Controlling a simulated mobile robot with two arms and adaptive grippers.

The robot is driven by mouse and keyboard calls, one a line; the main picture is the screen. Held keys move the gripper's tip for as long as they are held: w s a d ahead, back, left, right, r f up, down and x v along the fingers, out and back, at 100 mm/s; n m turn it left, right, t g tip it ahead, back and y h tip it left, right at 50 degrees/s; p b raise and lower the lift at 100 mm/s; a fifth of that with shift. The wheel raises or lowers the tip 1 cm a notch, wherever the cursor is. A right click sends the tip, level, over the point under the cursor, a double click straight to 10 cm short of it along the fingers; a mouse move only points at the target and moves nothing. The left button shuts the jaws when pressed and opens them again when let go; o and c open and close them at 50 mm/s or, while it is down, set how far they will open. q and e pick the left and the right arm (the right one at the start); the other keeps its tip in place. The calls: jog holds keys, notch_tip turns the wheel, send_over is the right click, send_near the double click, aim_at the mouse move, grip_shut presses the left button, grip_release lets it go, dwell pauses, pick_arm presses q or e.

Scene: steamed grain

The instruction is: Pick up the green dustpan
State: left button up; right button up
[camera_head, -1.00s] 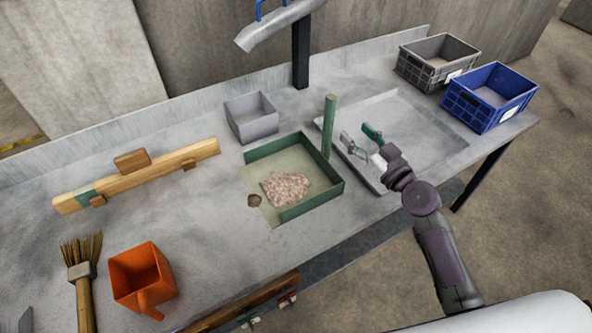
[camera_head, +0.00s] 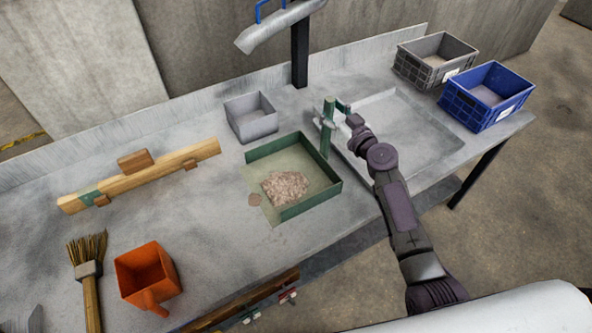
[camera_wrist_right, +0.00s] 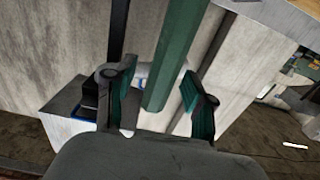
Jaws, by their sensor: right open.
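The green dustpan (camera_head: 318,203) lies on the grey table and holds a heap of pale brown grain (camera_head: 285,187). Its green handle (camera_head: 328,135) stands upright at the back right corner. My right gripper (camera_head: 332,118) is at the upper part of this handle. In the right wrist view the handle (camera_wrist_right: 171,60) runs between the two open fingers (camera_wrist_right: 152,100), with a visible gap at least on the left side. My left gripper is not in view.
A small grey box (camera_head: 251,118) stands behind the dustpan. A shallow metal tray (camera_head: 425,135) lies to the right, under my right arm. Grey (camera_head: 432,68) and blue (camera_head: 483,108) crates stand at the right end. A wooden beam (camera_head: 140,178), brush (camera_head: 88,270) and orange scoop (camera_head: 147,275) lie left.

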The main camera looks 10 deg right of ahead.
grip_shut()
jog(key=shift+r, duration=0.15)
dwell(0.4)
